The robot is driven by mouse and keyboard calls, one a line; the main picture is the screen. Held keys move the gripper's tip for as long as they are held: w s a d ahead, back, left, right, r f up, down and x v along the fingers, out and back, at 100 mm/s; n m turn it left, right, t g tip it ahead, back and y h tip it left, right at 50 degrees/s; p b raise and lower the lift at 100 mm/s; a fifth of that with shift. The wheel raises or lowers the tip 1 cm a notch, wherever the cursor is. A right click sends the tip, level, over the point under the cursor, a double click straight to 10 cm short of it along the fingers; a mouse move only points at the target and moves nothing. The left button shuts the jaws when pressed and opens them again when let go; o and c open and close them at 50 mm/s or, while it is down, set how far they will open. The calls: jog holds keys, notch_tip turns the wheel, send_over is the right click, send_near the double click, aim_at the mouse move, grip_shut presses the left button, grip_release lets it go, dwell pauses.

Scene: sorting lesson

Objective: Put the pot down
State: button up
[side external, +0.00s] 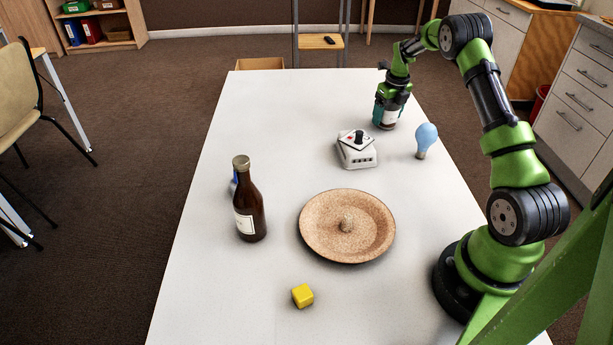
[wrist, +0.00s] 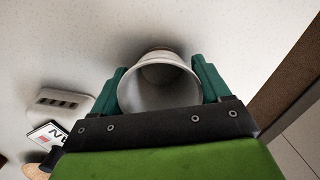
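The pot (side external: 390,118) is at the far right of the white table in the side external view, partly covered by my gripper (side external: 387,110). In the wrist view the pot (wrist: 158,94) looks pale and round, and I see into its open mouth. The teal fingers of my gripper (wrist: 159,72) are closed against its two sides. The pot looks upright, and a dark shadow lies close beside it. I cannot tell whether its base touches the table or hangs slightly above it.
A white switch box (side external: 357,153) and a blue light bulb (side external: 427,137) stand nearer than the pot. A brown bottle (side external: 249,208), a round tan dish-like thing (side external: 318,232) and a yellow cube (side external: 302,296) are further forward. The table (side external: 275,105) is clear left of the pot.

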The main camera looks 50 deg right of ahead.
jog(key=o, duration=0.4)
jog(key=shift+r, duration=0.15)
notch_tip(320, 180, up, 12)
jog(key=s, duration=0.1)
jog(key=a+r+n+t, duration=0.2)
jog(key=a+r+n, duration=0.7)
jog(key=a, duration=0.4)
jog(key=s+a+r+n+t+y, duration=0.1)
jog(key=s+a+r+n, duration=0.1)
jog(key=s+a+n, duration=0.6)
jog(key=s+a+r+n+t+y, duration=0.1)
jog(key=s+a+r+n+t, duration=0.15)
jog(key=a+n, duration=0.8)
jog(key=s+a+f+n, duration=0.3)
jog(key=s+a+n, duration=0.5)
jog(key=shift+s, duration=0.2)
jog(key=shift+r, duration=0.1)
